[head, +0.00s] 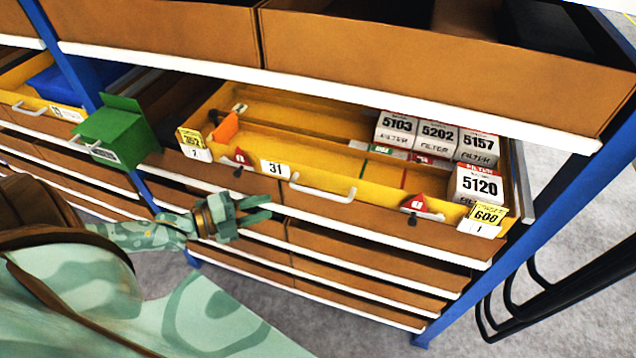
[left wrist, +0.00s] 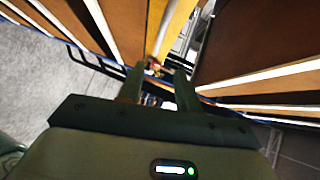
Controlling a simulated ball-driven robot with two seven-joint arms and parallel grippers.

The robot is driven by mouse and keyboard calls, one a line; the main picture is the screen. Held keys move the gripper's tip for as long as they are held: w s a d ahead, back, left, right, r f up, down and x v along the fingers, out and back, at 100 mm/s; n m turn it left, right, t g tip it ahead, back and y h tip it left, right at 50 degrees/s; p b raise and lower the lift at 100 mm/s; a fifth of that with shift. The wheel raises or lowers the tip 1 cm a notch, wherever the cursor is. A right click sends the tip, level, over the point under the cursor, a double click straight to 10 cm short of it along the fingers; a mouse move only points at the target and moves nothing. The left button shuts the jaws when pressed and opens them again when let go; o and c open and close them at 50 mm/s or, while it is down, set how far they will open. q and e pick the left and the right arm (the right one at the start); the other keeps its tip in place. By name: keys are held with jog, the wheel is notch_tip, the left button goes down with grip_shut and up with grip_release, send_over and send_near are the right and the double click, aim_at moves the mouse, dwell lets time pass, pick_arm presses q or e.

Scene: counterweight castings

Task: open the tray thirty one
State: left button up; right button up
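The yellow tray (head: 340,202) labelled 31 stands drawn out of the rack, its inside showing from above. Its white bar handle (head: 322,190) is on the front, right of the 31 label (head: 276,168). White filter boxes marked 5103 (head: 396,128), 5202, 5157 and 5120 (head: 478,184) stand in its right part; much of the left part is bare. My left gripper (head: 268,207) is in front of the tray, below and left of the handle, apart from it. Its two fingers, also in the left wrist view (left wrist: 160,86), are spread with nothing held between them. My right gripper is not in view.
A green bin (head: 117,132) sticks out left of the tray. Another yellow tray (head: 30,97) with a blue bin is farther left. Brown cartons (head: 440,62) fill the shelf above. A blue post (head: 490,245) and black tubing (head: 510,295) are at the right.

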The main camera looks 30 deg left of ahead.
aim_at(315, 194)
pick_arm(q)
jog(key=b+x, duration=0.1)
jog(key=x, duration=1.4)
jog(key=shift+d+f, duration=0.15)
jog(key=shift+f, duration=0.05)
grip_shut()
